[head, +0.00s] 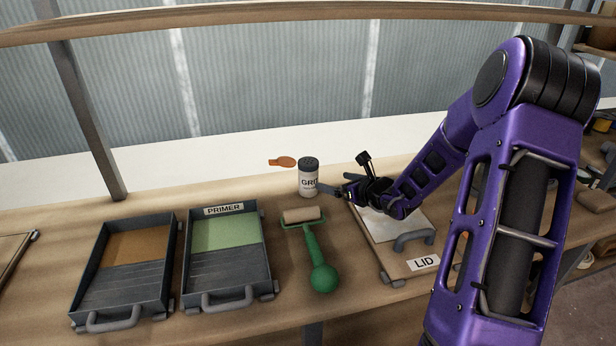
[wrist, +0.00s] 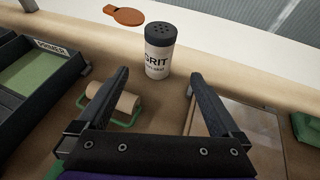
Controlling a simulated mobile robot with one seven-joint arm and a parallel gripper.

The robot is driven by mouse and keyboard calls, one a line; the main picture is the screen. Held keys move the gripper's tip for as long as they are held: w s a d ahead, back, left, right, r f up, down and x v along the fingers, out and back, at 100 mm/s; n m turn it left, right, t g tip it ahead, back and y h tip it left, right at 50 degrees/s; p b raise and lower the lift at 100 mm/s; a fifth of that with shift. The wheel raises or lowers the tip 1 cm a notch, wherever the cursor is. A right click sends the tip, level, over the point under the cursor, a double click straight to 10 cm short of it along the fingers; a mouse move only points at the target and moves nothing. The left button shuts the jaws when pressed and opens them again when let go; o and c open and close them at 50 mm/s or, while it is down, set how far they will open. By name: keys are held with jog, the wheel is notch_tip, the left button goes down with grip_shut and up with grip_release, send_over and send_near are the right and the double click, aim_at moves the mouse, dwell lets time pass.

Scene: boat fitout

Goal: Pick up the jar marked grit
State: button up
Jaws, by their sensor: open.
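The grit jar (head: 308,180) is a white cylinder with a black perforated cap and the word GRIT on its side. It stands upright at the back of the bench. In the wrist view the jar (wrist: 159,52) is ahead of the fingertips, roughly between their lines. My gripper (head: 336,190) is just right of the jar in the head view, fingers pointing at it. In the wrist view my gripper (wrist: 160,80) is open, with nothing between its fingers. I cannot tell from the head view whether a finger touches the jar.
A green-handled roller (head: 312,250) lies in front of the jar. A tray marked PRIMER (head: 228,280) and another tray (head: 125,285) are at left. A board marked LID (head: 395,255) lies under my arm. An orange paddle-shaped piece (head: 283,161) is behind the jar.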

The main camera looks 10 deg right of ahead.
aim_at(314, 176)
jog(key=x, duration=1)
jog(key=shift+w+a+f+b, duration=0.1)
jog(key=shift+w+f+b, duration=0.15)
jog(key=shift+b, duration=0.05)
jog(key=shift+f+x, duration=0.2)
jog(key=shift+x, duration=1.15)
jog(key=shift+f+x, duration=0.2)
jog(key=shift+x, duration=1.15)
jog(key=shift+s, duration=0.15)
